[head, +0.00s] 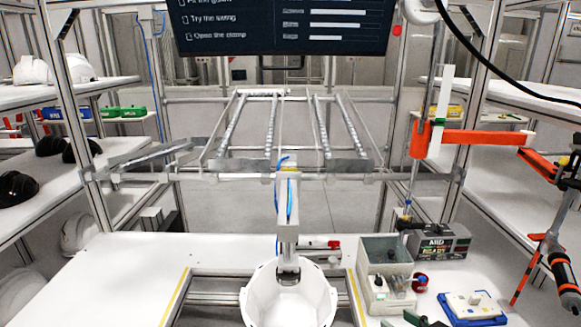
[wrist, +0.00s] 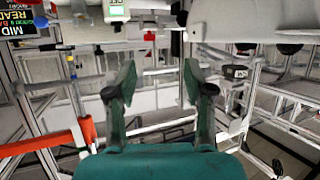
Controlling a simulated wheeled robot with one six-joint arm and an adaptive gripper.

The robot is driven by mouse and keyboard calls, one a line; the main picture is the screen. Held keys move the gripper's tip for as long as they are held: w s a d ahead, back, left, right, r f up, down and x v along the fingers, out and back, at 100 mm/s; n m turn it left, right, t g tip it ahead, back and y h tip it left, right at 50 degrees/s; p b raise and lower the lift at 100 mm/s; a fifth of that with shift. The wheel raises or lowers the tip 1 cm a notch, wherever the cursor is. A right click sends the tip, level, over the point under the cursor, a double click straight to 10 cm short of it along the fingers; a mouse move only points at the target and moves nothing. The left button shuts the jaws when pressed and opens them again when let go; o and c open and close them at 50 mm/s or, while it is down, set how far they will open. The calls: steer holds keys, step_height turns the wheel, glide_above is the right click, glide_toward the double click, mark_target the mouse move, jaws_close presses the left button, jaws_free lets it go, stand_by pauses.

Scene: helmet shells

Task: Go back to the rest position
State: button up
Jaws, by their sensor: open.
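My gripper (wrist: 160,72) shows in the wrist view, with its two green fingers spread apart and nothing between them. A white helmet shell (head: 262,298) sits at the front middle of the table in the head view, below an upright white clamp post (head: 288,215) with a blue line. The post's lower end reaches into the shell. In the wrist view my fingers point into open space, apart from any object.
A rail rack (head: 292,125) rises behind. Left shelves hold helmets.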

steer(key=s+a+f+m+t+h, duration=0.1)
steer(key=s+f+m+h, duration=0.15)
steer(key=s+f, duration=0.6)
steer(key=s+a+f+m+h, duration=0.2)
steer(key=s+f+m, duration=0.1)
steer(key=s+f, duration=0.5)
steer(key=s+r, duration=0.2)
steer(key=s, duration=1)
steer(key=s+a+r+n+t, duration=0.1)
steer(key=s+r, duration=0.2)
steer(key=s, duration=0.9)
steer(key=shift+a+h, duration=0.15)
steer(key=shift+h, duration=0.1)
